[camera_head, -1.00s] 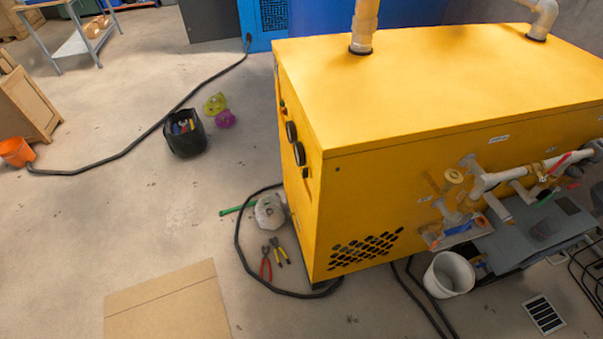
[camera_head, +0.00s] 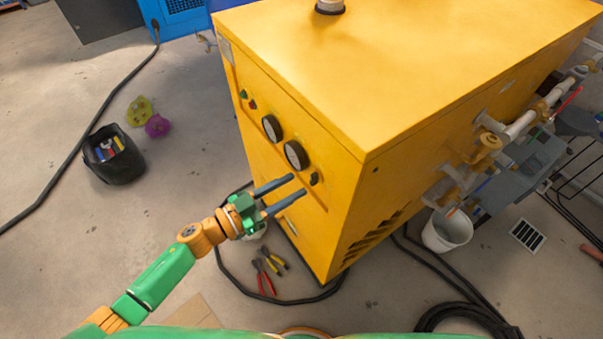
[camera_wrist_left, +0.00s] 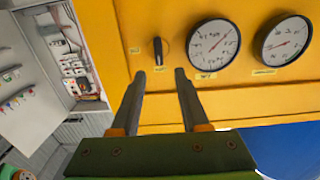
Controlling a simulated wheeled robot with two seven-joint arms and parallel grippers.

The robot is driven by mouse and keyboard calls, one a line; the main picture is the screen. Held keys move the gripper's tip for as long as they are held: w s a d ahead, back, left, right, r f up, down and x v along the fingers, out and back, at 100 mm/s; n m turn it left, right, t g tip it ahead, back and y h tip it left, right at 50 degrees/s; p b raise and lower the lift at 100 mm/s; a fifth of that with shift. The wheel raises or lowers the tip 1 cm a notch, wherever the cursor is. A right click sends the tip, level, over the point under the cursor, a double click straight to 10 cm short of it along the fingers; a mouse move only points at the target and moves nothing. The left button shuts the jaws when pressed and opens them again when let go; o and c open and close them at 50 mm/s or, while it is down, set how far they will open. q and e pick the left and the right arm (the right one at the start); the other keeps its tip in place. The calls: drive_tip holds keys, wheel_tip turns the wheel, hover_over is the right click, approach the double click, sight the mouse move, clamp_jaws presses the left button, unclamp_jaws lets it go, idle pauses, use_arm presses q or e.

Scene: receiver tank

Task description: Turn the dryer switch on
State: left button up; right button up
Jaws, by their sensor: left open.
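The yellow dryer cabinet (camera_head: 290,140) stands in front of me, its control panel facing left. A black rotary switch (camera_head: 314,179) sits on that panel beside two round gauges. In the left wrist view the switch (camera_wrist_left: 158,51) shows as a black knob, its handle roughly upright in the picture, with small labels around it. My left gripper (camera_head: 298,185) is open and empty, its two dark fingers pointing at the panel near the switch. In the wrist view the switch lies just beyond and between the fingertips (camera_wrist_left: 160,72), apparently not held. My right gripper is not in view.
Two gauges (camera_wrist_left: 214,45) are beside the switch. Pipes and valves (camera_head: 488,142) line the cabinet's right side. Pliers (camera_head: 264,274), black hoses and a white bucket (camera_head: 447,231) are on the floor.

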sight(311, 177)
use_arm(q)
drive_tip(key=x, duration=0.3)
drive_tip(key=shift+d+r, duration=0.1)
drive_tip(key=shift+d, duration=0.3)
drive_tip(key=shift+w+d, duration=0.2)
drive_tip(key=shift+w, duration=0.2)
drive_tip(key=shift+c, duration=0.2)
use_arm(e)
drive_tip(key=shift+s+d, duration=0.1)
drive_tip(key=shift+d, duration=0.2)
use_arm(q)
drive_tip(key=shift+s, duration=0.1)
clamp_jaws()
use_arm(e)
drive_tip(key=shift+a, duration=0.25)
